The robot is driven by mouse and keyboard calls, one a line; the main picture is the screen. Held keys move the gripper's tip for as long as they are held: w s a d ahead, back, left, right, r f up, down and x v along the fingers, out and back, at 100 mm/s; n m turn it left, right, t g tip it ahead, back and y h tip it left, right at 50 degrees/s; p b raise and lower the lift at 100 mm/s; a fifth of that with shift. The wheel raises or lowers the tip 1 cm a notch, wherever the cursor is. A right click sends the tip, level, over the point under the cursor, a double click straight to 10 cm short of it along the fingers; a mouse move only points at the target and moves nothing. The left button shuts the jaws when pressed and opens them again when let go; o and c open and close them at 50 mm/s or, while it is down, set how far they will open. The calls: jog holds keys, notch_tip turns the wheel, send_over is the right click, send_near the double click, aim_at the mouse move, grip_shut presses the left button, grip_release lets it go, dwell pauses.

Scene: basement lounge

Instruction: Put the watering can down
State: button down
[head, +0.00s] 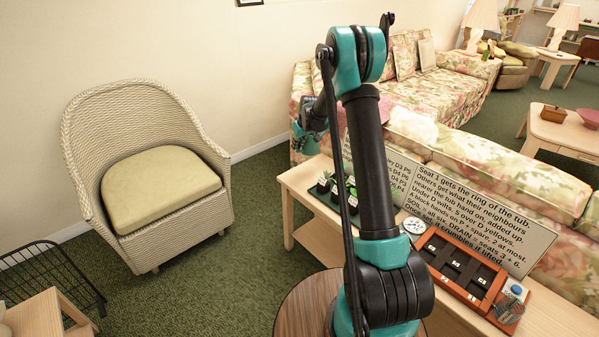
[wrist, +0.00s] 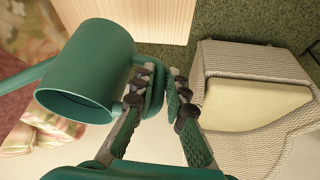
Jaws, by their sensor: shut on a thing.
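The green watering can (wrist: 88,62) fills the upper left of the wrist view, with its wide open mouth facing the lower left and its spout running off the left edge. My gripper (wrist: 160,82) is shut on the can's handle (wrist: 157,92), which lies between the two fingers. The can appears held in the air. I cannot clearly make out the can there.
The long wooden table (head: 297,181) holds potted plants (head: 324,184), a text board (head: 480,213), a brown slotted tray (head: 462,262) and a blue-and-white item (head: 513,296). A wicker armchair (head: 150,170) stands left. A round wooden top (head: 300,310) is close below my arm. Green carpet between is clear.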

notch_tip(320, 180, down, 13)
jog(key=shift+f, duration=0.2)
dwell(0.3)
jog(key=shift+f, duration=0.1)
jog(key=c, duration=1.5)
grip_release()
jog(key=shift+c, duration=0.2)
